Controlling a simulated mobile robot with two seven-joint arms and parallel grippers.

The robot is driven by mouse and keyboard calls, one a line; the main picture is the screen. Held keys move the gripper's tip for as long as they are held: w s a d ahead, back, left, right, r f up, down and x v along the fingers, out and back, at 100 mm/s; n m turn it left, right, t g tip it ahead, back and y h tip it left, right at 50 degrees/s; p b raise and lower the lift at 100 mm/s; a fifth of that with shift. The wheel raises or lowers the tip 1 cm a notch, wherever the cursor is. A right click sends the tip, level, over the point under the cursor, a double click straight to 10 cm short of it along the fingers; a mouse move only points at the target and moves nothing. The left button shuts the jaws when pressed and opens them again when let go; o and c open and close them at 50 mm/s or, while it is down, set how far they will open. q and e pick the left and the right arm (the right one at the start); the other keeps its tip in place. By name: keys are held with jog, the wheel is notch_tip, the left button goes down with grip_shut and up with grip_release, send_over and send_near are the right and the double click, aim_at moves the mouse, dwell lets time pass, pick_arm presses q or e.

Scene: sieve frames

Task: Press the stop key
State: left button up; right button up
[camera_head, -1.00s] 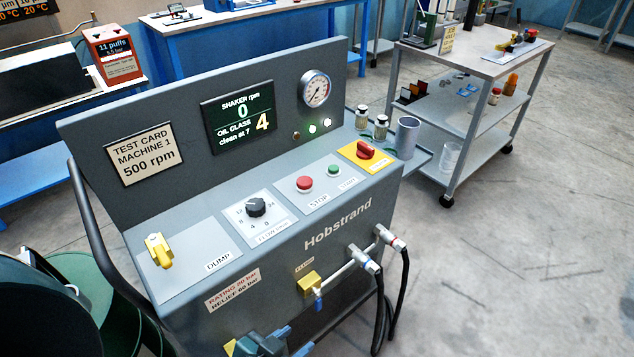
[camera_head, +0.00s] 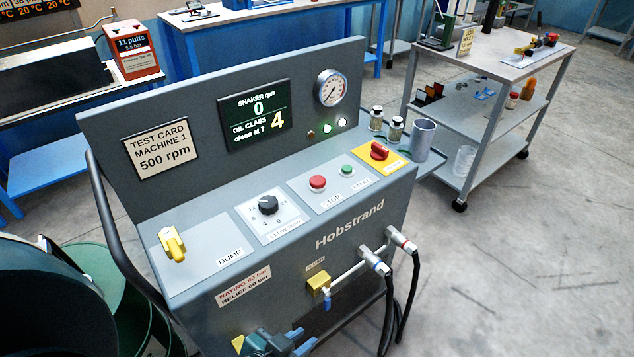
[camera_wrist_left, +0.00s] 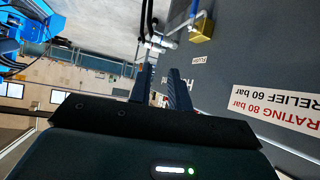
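The red round STOP key (camera_head: 317,183) sits on a light plate on the sloped panel of the grey Hobstrand machine (camera_head: 350,238). A smaller green START key (camera_head: 347,170) is to its right. The display (camera_head: 254,116) reads shaker 0 rpm and oil class 4. My left gripper (camera_head: 306,343) is low in front of the machine, well below the STOP key and apart from it. In the left wrist view its two dark fingers (camera_wrist_left: 160,88) are apart with nothing between them. The STOP key is not visible there. My right gripper is not in view.
A black FLOW knob (camera_head: 268,205), a yellow DUMP lever (camera_head: 173,245) and a red switch (camera_head: 379,151) flank the keys. A yellow block (camera_head: 318,281) and pipe fittings with black hoses (camera_head: 388,310) stick out of the front. A grey cart (camera_head: 500,65) stands right; floor there is clear.

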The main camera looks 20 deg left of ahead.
pick_arm(q)
grip_shut()
dwell(1.3)
